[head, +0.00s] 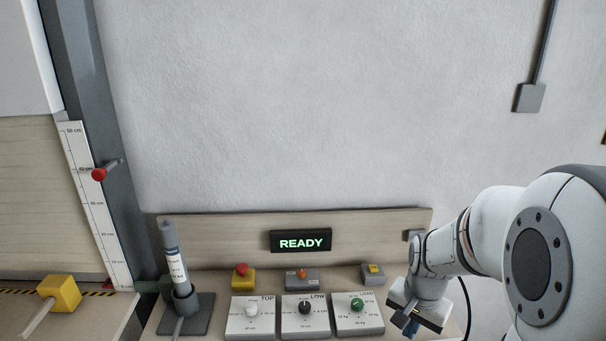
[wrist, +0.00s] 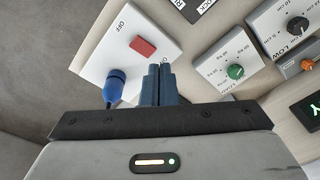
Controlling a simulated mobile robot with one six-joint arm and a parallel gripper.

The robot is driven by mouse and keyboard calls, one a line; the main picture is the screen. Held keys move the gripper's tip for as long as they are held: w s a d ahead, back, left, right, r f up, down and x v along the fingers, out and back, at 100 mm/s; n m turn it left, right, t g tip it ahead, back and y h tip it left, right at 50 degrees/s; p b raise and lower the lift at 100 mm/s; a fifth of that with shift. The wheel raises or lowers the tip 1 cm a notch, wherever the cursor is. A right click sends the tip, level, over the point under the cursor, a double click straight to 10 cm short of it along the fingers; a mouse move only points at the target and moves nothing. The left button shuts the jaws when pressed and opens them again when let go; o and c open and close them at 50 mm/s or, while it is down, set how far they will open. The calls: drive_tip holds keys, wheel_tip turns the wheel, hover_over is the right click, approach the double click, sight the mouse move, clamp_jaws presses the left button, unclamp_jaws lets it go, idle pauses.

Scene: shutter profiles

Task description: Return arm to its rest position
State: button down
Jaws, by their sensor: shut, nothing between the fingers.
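My arm reaches in from the right in the head view, bent downward. My gripper (head: 411,326) is at the right end of the bench; it also shows in the wrist view (wrist: 160,70). Its blue fingers are together and hold nothing. A blue plug-like piece (wrist: 114,88) is left of the fingers. I cannot tell whether the fingertips touch the box. My arm and gripper hide that part of the bench in the head view.
Three dial boxes, TOP (head: 250,318), LOW (head: 305,316) and a green-knobbed one (head: 358,314), stand left of my gripper. Buttons and a READY display (head: 301,241) are behind them. A tube (head: 175,258) stands upright in a holder at left. The space above is clear.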

drive_tip(key=s+a+r+n+t+b, duration=0.1)
drive_tip(key=s+a+r+n+t, duration=0.1)
drive_tip(key=s+a+r+n, duration=0.6)
drive_tip(key=s, duration=0.2)
drive_tip(key=shift+s+r, duration=0.3)
drive_tip(key=shift+s, duration=0.1)
